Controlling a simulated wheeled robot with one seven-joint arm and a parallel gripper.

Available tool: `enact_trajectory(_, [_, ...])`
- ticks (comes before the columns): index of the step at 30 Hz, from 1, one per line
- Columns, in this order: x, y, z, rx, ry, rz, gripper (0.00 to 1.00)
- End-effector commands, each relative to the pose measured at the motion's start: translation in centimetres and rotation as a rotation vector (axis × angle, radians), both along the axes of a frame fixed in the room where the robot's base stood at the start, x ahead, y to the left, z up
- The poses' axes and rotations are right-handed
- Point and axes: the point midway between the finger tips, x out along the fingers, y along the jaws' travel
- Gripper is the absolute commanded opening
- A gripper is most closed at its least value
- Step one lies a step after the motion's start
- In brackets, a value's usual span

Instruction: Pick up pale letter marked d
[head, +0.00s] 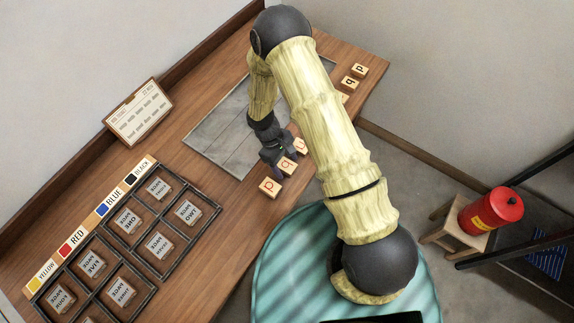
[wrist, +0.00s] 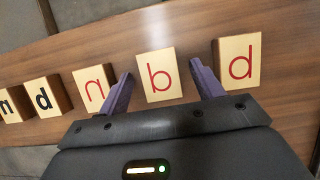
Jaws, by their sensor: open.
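Pale letter blocks stand in a row. The red d shows upside down at the near end of the row in the head view (head: 269,187). My gripper (wrist: 161,70) is open and empty. Its fingers appear on either side of the red b block (wrist: 159,76), the right finger between b and red d. I cannot tell its height above the blocks. My arm hides the row's middle in the head view.
A red n-like block (wrist: 93,87) is left of the b. A grey slab (head: 222,132) lies beside the row. A dark divided rack (head: 140,227) with type blocks is at lower left. A card (head: 138,110) stands behind. The table edge is close to the row.

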Motion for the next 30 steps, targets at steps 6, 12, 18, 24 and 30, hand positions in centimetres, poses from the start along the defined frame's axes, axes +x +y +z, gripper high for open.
enact_trajectory(6, [-0.01, 0.01, 0.01, 0.000, 0.000, 0.000, 0.66])
enact_trajectory(12, [-0.02, 0.01, 0.02, 0.000, 0.000, 0.000, 0.47])
enact_trajectory(18, [-0.01, 0.01, 0.03, 0.000, 0.000, 0.000, 0.18])
enact_trajectory(24, [-0.01, 0.01, 0.06, 0.000, 0.000, 0.000, 0.18])
enact_trajectory(30, [0.02, 0.01, 0.95, 0.000, 0.000, 0.000, 0.18])
